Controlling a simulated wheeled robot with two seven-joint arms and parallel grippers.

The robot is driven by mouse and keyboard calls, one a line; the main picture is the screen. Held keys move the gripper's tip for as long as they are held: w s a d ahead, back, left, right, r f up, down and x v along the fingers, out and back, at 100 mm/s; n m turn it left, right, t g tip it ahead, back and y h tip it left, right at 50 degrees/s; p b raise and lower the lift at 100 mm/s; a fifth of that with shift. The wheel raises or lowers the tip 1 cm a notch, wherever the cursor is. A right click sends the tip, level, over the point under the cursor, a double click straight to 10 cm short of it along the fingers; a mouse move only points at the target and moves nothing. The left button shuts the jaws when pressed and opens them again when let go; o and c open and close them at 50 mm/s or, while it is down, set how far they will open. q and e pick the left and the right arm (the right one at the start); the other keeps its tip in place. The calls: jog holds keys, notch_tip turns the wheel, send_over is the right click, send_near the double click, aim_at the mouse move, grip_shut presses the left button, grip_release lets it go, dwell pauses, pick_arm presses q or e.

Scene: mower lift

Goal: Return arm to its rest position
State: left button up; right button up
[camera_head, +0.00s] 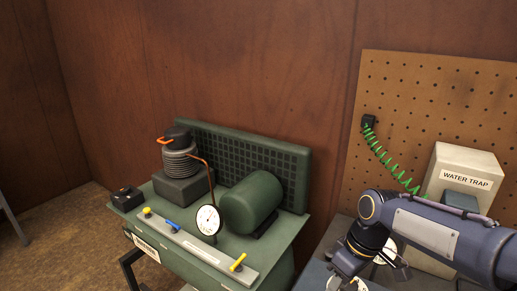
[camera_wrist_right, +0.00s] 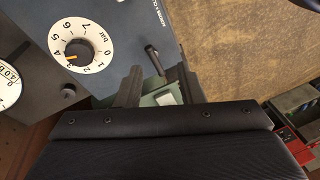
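My right arm (camera_head: 425,232) reaches in from the right in the head view, its forearm lying across the lower right. My right gripper (camera_head: 345,272) points down over a grey-blue panel at the bottom edge, partly cut off. In the right wrist view the two dark fingers of my right gripper (camera_wrist_right: 158,84) stand apart, with a gap between them. A small black lever (camera_wrist_right: 153,58) on the panel shows just beyond the gap; I cannot tell if it touches a finger. My left gripper is not in view.
A dial (camera_wrist_right: 84,46) marked in bar, with an orange needle, sits on the blue-grey panel (camera_wrist_right: 133,28). A green compressor tank (camera_head: 252,203) stands on a green bench to the left. A WATER TRAP box (camera_head: 466,160) and pegboard (camera_head: 400,85) stand behind my arm.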

jog(key=s+d+m+t+y, duration=0.1)
jog(key=s+m+t, duration=0.4)
jog(key=s, duration=1.3)
jog(key=d+m, duration=0.1)
jog(key=m, duration=0.3)
jog(key=shift+d+t, duration=0.15)
jog(key=shift+t, duration=0.15)
